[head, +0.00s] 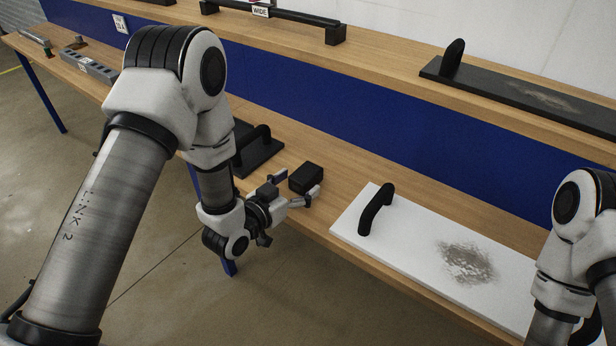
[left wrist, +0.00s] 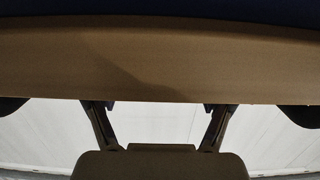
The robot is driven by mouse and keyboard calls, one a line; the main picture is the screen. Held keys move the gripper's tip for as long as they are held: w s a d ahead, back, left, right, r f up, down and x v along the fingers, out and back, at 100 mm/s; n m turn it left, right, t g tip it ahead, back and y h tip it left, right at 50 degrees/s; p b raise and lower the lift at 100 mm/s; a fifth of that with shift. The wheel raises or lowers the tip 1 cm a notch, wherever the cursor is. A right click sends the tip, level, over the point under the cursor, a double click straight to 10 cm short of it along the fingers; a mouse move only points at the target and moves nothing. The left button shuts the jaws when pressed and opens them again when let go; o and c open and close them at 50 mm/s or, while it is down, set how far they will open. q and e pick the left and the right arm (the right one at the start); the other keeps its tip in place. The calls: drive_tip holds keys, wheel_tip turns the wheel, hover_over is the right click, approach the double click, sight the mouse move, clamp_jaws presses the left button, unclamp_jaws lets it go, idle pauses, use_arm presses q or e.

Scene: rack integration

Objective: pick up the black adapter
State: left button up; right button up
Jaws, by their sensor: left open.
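The black adapter (head: 306,178) is a small dark box on the wooden bench, near its front edge in the head view. My left gripper (head: 298,186) is open at the front edge, its two fingers pointing toward the adapter. In the head view the fingertips appear on either side of the adapter's near part; I cannot tell whether they touch it. The left wrist view shows the spread fingers (left wrist: 158,115) with nothing visible between them; I cannot make out the adapter there. My right arm shows at the right edge, but its gripper is out of view.
A white panel with a black handle (head: 376,209) lies right of the adapter. A dark panel with a handle (head: 259,155) lies to its left. A grey strip (head: 86,65) is farther left. A raised shelf (head: 385,72) runs behind, above a blue back panel (head: 360,137).

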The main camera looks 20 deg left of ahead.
sight(306, 177)
use_arm(q)
drive_tip(key=x, duration=0.3)
drive_tip(key=shift+w+d+f, duration=0.1)
drive_tip(key=shift+w+d, duration=0.05)
drive_tip(key=shift+w, duration=0.2)
drive_tip(key=c, duration=1.3)
